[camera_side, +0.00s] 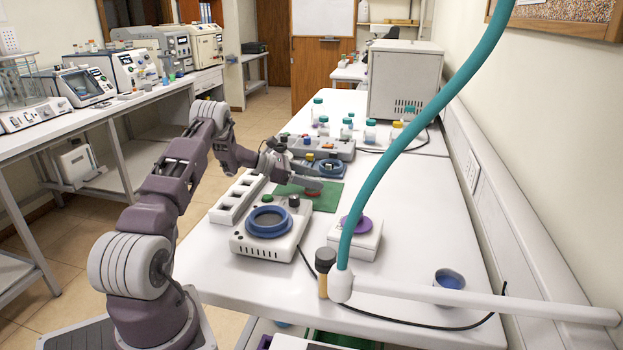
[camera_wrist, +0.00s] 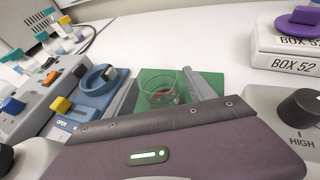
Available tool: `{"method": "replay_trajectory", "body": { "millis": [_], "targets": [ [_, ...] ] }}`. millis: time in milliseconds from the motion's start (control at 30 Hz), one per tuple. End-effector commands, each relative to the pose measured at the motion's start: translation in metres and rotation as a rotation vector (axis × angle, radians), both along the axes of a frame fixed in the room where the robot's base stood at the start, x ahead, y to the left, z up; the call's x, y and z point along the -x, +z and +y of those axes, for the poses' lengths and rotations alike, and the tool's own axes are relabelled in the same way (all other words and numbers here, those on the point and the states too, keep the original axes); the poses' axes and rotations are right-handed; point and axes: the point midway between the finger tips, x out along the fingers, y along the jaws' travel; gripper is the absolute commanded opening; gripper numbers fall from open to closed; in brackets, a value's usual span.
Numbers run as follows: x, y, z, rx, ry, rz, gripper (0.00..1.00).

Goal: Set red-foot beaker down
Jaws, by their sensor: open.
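The red-foot beaker (camera_wrist: 164,86) is clear glass with a red base. In the wrist view it stands on the green mat (camera_wrist: 147,76), between the two grey fingers of my gripper (camera_wrist: 166,82). In the side view its red foot (camera_side: 313,194) shows low on the green mat (camera_side: 327,203), and the glass above is partly hidden by my gripper (camera_side: 312,183). My gripper is open around the beaker, with a finger on each side. Any slight contact between finger and glass is too small to tell.
A heating device with a blue ring (camera_side: 268,222) stands in front of the mat, beside a white box with a purple disc (camera_side: 354,226). Several capped bottles stand farther back. The table's right side is mostly clear.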

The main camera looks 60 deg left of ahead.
Motion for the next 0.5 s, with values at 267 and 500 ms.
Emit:
{"method": "replay_trajectory", "body": {
  "millis": [267, 500],
  "targets": [
    [0.035, 0.018, 0.016, -0.001, 0.005, -0.001, 0.63],
    [0.086, 0.04, 0.036, -0.002, 0.002, 0.0, 0.63]
  ]
}}
